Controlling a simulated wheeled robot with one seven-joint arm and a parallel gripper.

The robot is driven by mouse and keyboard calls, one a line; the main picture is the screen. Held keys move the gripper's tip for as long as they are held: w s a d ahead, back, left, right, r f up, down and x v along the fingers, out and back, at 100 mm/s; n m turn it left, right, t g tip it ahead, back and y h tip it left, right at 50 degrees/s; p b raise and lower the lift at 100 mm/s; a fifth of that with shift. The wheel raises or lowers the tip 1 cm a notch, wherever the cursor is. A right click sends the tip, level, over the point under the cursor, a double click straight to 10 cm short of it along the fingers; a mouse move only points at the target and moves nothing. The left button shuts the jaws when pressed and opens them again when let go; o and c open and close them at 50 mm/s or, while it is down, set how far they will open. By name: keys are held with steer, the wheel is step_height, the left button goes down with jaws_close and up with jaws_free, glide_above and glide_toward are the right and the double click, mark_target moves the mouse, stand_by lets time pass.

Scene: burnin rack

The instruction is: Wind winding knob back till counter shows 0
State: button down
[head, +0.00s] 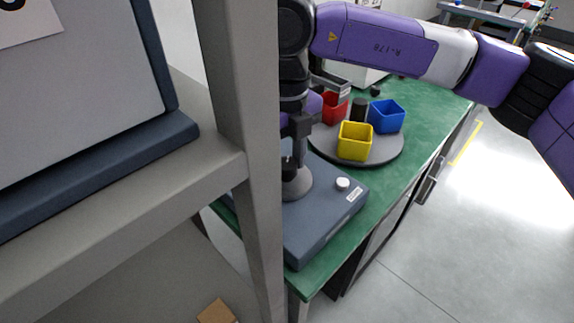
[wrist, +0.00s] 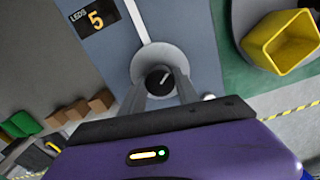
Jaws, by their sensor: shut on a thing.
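The winding knob (wrist: 153,79) is a round dark cap with a white pointer line, on a grey round mount on the blue-grey device.
A small white button (head: 342,184) stands on the device near the knob. Behind is a round grey turntable (head: 385,155) with yellow (head: 354,143), red (head: 334,108) and blue (head: 387,117) bins. A grey rack post (head: 245,130) stands close on the left. The floor right of the bench is clear.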

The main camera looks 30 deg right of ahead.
mark_target(287, 163)
steer(key=m+b, duration=0.1)
steer(key=m, duration=0.2)
steer(key=shift+w+m+b, duration=0.1)
steer(key=shift+m+b, duration=0.2)
steer(key=shift+b, duration=0.05)
steer(key=shift+r+m+b, duration=0.1)
steer(key=shift+m+b, duration=0.65)
steer(key=shift+m, duration=0.95)
steer(key=c, duration=0.9)
jaws_free()
steer(key=shift+r, duration=0.1)
step_height(287, 163, up, 8)
steer(key=shift+f, duration=0.2)
